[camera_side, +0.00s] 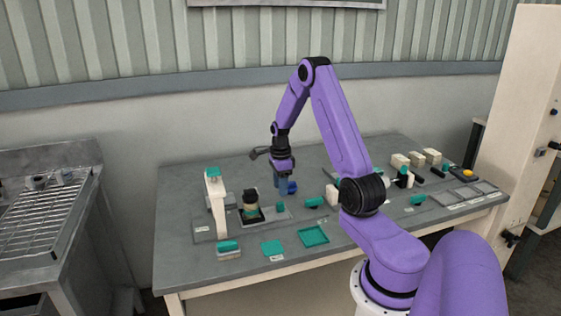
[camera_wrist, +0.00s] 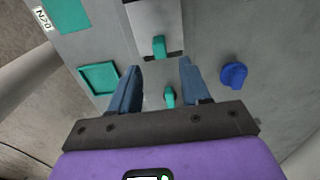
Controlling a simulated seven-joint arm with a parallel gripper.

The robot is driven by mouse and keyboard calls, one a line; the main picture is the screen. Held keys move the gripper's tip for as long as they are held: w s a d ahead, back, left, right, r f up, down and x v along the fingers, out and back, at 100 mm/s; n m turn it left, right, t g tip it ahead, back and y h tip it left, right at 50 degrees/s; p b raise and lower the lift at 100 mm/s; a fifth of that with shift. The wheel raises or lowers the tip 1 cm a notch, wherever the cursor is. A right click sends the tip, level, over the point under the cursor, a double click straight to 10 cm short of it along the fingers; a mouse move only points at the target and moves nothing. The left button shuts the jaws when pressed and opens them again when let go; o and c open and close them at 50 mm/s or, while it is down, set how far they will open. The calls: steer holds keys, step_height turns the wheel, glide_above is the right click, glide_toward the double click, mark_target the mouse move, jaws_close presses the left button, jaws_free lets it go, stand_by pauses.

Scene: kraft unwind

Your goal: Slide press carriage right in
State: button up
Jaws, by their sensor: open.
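The press (camera_side: 216,205) is a cream upright with a teal top at the left of the table. Beside it, a dark round pot with a pale band sits on a low plate, which looks like the press carriage (camera_side: 265,216). A teal handle (camera_side: 280,207) stands at its right end. In the wrist view the grey plate (camera_wrist: 155,18) is at the top, with the teal handle (camera_wrist: 158,46) at its near edge. My gripper (camera_side: 281,188) is open and empty above the table; in the wrist view its fingertips (camera_wrist: 160,66) point toward the handle without touching it.
A second small teal piece (camera_wrist: 169,96) lies nearer, between my fingers in the wrist view. A blue knob (camera_wrist: 233,75) is to the right, a teal tray (camera_wrist: 99,77) to the left. Cream blocks (camera_side: 415,159) and grey trays (camera_side: 465,193) occupy the table's right side.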

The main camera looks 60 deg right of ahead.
mark_target(280, 202)
step_height(280, 202, up, 10)
steer(key=shift+f, duration=0.15)
steer(key=shift+f, duration=0.25)
stand_by(0.4)
step_height(280, 202, down, 17)
steer(key=shift+f, duration=0.1)
stand_by(0.5)
jaws_close()
